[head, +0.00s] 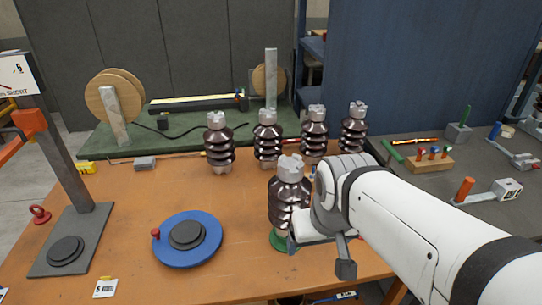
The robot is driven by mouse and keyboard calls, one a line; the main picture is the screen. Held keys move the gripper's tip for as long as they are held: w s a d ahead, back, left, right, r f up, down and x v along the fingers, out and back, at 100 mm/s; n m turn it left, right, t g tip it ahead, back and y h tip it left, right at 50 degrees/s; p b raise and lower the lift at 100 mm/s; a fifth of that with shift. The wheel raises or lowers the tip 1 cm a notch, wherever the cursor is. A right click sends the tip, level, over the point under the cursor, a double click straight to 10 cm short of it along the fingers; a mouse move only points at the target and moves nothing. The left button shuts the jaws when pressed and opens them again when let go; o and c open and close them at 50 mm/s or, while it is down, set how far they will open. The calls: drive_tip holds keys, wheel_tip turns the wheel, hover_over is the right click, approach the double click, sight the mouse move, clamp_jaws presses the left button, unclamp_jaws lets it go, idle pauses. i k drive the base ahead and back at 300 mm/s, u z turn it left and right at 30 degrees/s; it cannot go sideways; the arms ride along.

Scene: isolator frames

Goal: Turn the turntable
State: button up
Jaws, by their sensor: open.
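The turntable (207,251) is a blue disc with a dark grey round pad (187,235) at its middle, lying on the orange table left of centre. A small red knob (155,233) stands up at its left rim. Nothing stands on the pad. My gripper (318,258) is at the right, well apart from the turntable, beside a dark ribbed insulator (289,198) with a grey cap. The insulator stands upright over a green round base (279,241). My gripper is open; my arm partly hides it, and I cannot tell whether it touches the insulator.
Several similar insulators (219,148) stand in a row behind. A grey post on a base plate (50,268) stands left of the turntable, with a red ring (40,214) nearby. A small label card (105,288) lies in front. The table between turntable and green base is clear.

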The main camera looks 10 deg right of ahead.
sight(187, 239)
drive_tip(key=z, duration=1.5)
drive_tip(key=k, duration=1.1)
drive_tip(key=u, duration=1.55)
drive_tip(key=i, duration=0.95)
